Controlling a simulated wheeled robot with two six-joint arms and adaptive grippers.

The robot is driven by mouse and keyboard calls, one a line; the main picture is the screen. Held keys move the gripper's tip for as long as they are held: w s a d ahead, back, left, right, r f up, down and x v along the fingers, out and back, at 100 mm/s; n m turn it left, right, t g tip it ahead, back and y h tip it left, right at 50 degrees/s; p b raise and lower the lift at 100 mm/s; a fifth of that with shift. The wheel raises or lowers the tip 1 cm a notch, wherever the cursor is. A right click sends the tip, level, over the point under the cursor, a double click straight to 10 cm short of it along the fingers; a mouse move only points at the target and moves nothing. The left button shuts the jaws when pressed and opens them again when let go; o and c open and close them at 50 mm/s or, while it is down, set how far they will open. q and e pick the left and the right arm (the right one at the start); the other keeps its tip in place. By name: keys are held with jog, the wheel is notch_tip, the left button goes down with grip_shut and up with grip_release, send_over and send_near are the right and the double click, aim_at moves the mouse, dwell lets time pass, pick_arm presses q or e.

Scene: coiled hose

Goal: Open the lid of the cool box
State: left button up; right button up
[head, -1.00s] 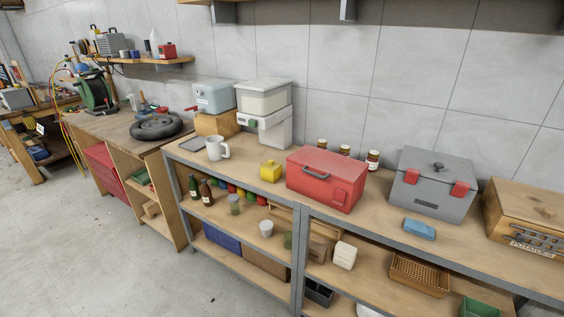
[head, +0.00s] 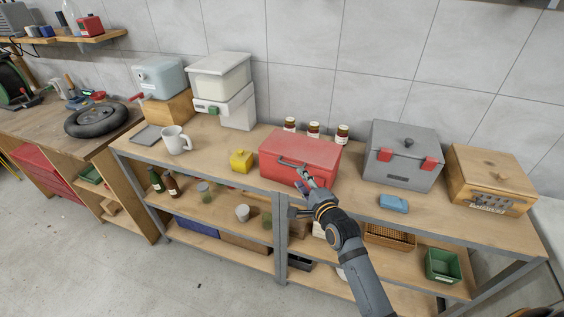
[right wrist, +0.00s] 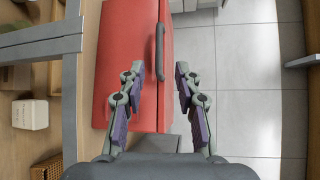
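The red cool box (head: 290,157) stands shut on the top of the workbench, with a dark bar handle (head: 291,163) at its front upper edge. In the right wrist view the red box (right wrist: 125,60) fills the left middle, and the handle (right wrist: 160,50) lies ahead, in line with the gap between the fingers. My right gripper (head: 306,176) is at the front right of the box, close to the handle. In the right wrist view its fingers (right wrist: 158,76) are spread apart with nothing between them. I cannot tell whether a fingertip touches the box. My left gripper is out of view.
A grey box with red latches (head: 403,155) stands to the right, with a blue block (head: 394,203) before it. A yellow object (head: 241,161) stands left of the red box, and several jars (head: 314,131) stand behind it. The shelves below hold bins and bottles.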

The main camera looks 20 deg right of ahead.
aim_at(291, 166)
jog(key=w, duration=0.3)
jog(key=w+f, duration=0.1)
jog(key=w, duration=0.2)
jog(key=w+a, duration=0.1)
jog(key=w, duration=0.3)
jog(key=shift+f+p, duration=0.3)
jog(key=shift+s, duration=0.1)
jog(key=c, duration=0.7)
jog(key=shift+f, duration=0.1)
jog(key=shift+f, duration=0.1)
